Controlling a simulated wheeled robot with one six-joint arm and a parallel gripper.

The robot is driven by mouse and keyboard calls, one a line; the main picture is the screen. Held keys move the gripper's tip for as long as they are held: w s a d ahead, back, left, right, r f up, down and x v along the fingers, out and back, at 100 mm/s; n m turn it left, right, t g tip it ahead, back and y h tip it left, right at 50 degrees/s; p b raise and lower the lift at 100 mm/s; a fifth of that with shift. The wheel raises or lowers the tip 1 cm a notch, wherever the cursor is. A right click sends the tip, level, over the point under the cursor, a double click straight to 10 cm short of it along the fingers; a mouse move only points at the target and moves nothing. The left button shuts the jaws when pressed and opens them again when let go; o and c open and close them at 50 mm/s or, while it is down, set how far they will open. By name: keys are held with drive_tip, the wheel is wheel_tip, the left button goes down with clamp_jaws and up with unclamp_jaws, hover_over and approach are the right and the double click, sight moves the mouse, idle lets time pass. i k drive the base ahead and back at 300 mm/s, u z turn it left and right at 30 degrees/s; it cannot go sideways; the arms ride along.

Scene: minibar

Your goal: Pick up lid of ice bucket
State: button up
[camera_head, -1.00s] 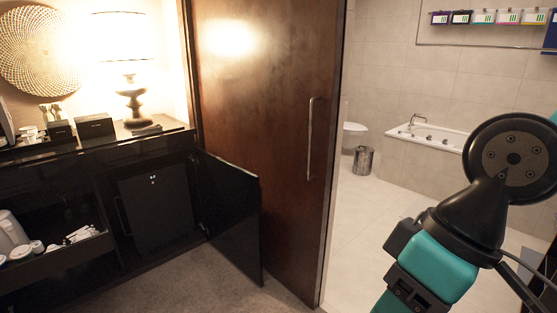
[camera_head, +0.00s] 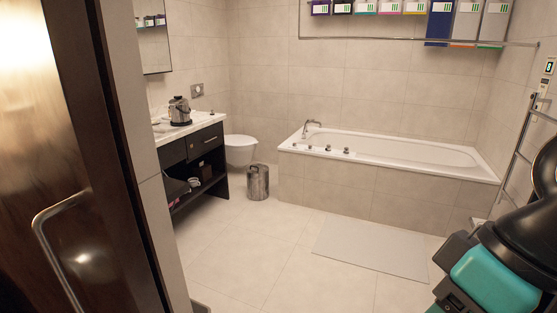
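A small steel vessel with a dark base and a top fitting (camera_head: 180,110) stands on the white vanity counter at the left of the bathroom. It may be the ice bucket, but it is too small to be sure, and I cannot make out a separate lid. Part of my arm, black and teal, shows at the lower right. My gripper is outside the picture.
A dark wooden door with a metal handle (camera_head: 62,215) stands close at the left. A steel bin (camera_head: 258,182) and a toilet (camera_head: 240,150) are beyond the vanity (camera_head: 205,127). A bathtub (camera_head: 400,150) lines the back. The tiled floor is open around a grey mat (camera_head: 372,250).

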sight(178, 100)
drive_tip(key=u, duration=0.05)
drive_tip(key=i, duration=2.15)
drive_tip(key=u, duration=0.8)
drive_tip(key=i, duration=1.45)
drive_tip(key=u, duration=0.45)
drive_tip(key=k, duration=0.5)
drive_tip(key=z, duration=0.55)
drive_tip(key=i, duration=2)
drive_tip(key=u, duration=0.95)
drive_tip(key=i, duration=0.8)
drive_tip(key=u, duration=0.6)
